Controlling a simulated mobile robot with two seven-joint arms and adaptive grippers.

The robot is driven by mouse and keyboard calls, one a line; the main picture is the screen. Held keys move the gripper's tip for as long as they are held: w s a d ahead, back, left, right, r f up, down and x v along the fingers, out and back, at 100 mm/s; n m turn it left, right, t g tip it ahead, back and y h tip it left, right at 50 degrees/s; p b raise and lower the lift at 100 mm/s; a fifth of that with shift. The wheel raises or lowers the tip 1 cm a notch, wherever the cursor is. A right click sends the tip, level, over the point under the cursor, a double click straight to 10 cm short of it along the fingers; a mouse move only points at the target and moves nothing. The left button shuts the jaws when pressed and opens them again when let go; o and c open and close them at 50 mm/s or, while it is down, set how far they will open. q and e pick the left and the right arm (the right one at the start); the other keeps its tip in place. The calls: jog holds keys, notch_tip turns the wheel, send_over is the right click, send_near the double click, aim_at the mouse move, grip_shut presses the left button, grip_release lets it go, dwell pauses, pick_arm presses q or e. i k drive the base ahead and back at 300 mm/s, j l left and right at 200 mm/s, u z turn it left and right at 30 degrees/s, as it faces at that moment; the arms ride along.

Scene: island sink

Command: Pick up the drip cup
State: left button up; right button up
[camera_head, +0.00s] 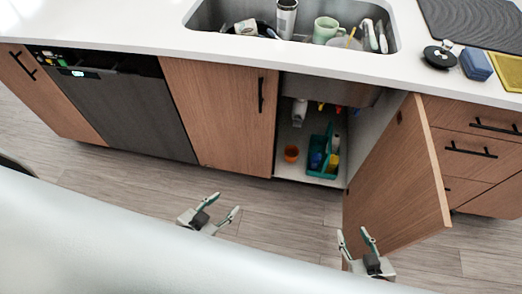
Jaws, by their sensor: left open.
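My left gripper (226,203) is open and empty, low in front of the cabinets and to the lower left of the cup. My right gripper (352,233) has its fingers apart and nothing between them, near the lower part of the open cabinet door. Neither gripper touches the cup.
The open wooden door (400,185) stands out to the right of the cabinet opening. The closed door (222,110) bounds it on the left. A white pipe or bottle (299,111) is above the cup. Dishes fill the sink (209,14); the wooden floor (285,215) in front is clear.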

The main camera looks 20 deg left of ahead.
aim_at(291, 152)
jog(key=u, duration=0.1)
jog(key=i+j, duration=0.15)
jog(key=j, duration=0.15)
jog(key=i+j, duration=0.1)
jog(key=j, duration=0.25)
jog(key=i+j, duration=0.15)
jog(key=j, duration=0.15)
jog(key=i+j, duration=0.1)
jog(key=j, duration=0.2)
